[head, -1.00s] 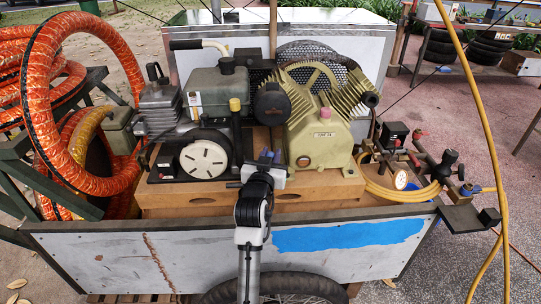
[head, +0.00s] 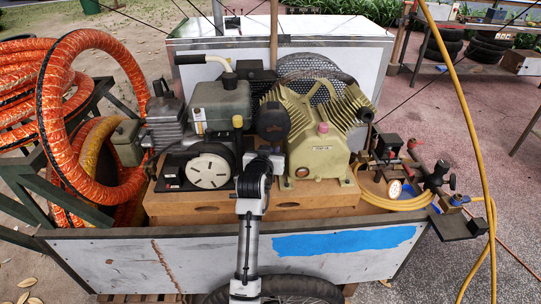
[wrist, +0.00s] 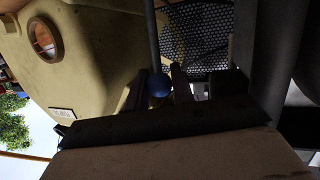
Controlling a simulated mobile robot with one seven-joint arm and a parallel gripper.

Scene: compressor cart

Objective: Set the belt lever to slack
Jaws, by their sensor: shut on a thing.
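The belt lever shows in the wrist view as a thin dark rod (wrist: 153,38) ending in a blue ball knob (wrist: 159,85). My gripper (wrist: 161,88) has one dark finger on each side of the knob and is shut on it. In the head view my gripper (head: 265,156) reaches into the gap between the engine (head: 218,108) and the cream pump (head: 320,150). There my own wrist hides the knob and most of the lever. The wrist view is dark, so the lever's exact angle and any slack mark cannot be told.
The pump's side (wrist: 85,60) and a black mesh guard (wrist: 195,30) are close around my gripper. The cart's front panel (head: 150,262) stands below my arm. Orange hose (head: 65,120) is coiled at left; gauges and valves (head: 405,180) sit at right, beside a yellow hose (head: 470,120).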

